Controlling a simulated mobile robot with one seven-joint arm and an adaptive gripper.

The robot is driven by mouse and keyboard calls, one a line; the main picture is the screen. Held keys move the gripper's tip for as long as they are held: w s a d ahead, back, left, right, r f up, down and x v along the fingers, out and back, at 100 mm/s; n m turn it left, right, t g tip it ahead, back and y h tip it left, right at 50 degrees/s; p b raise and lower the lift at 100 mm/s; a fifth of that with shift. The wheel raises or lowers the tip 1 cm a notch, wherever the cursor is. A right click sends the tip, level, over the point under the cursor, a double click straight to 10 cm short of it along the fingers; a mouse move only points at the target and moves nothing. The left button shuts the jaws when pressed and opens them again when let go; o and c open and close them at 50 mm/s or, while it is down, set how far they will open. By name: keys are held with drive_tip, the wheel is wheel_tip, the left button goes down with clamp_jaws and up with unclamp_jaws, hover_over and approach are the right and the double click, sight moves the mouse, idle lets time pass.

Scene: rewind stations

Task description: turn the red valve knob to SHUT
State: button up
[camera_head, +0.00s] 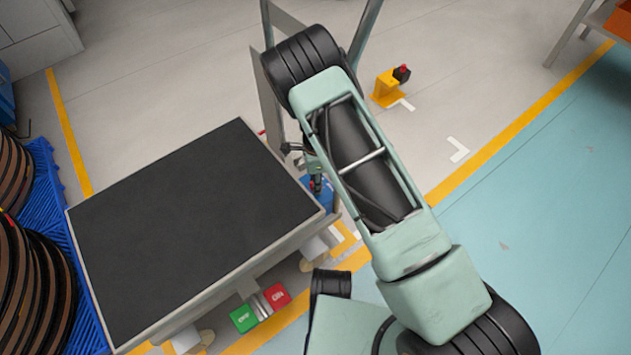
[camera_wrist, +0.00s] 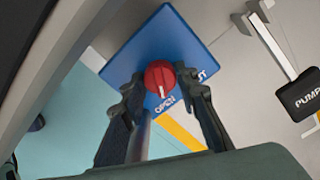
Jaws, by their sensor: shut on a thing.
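The red valve knob (camera_wrist: 159,77) sits on a blue plate (camera_wrist: 188,50) in the wrist view. White lettering reads OPEN below the knob, and the letters UT show to its right, with the rest of that word covered by a finger. The white mark on the knob points down toward OPEN. My gripper (camera_wrist: 160,82) has one dark fingertip on each side of the knob and is shut on it.
A black PUMP handle (camera_wrist: 299,95) hangs at right in the wrist view. In the head view, a dark-topped table (camera_head: 200,225) stands left of my arm. Green (camera_head: 243,318) and red (camera_head: 277,296) boxes sit at its front.

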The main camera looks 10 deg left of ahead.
drive_tip(key=n, duration=1.3)
drive_tip(key=shift+n, duration=0.3)
idle(0.5)
drive_tip(key=o, duration=1.1)
drive_tip(key=shift+o, duration=0.2)
drive_tip(key=shift+r, duration=0.1)
wheel_tip(320, 180, up, 12)
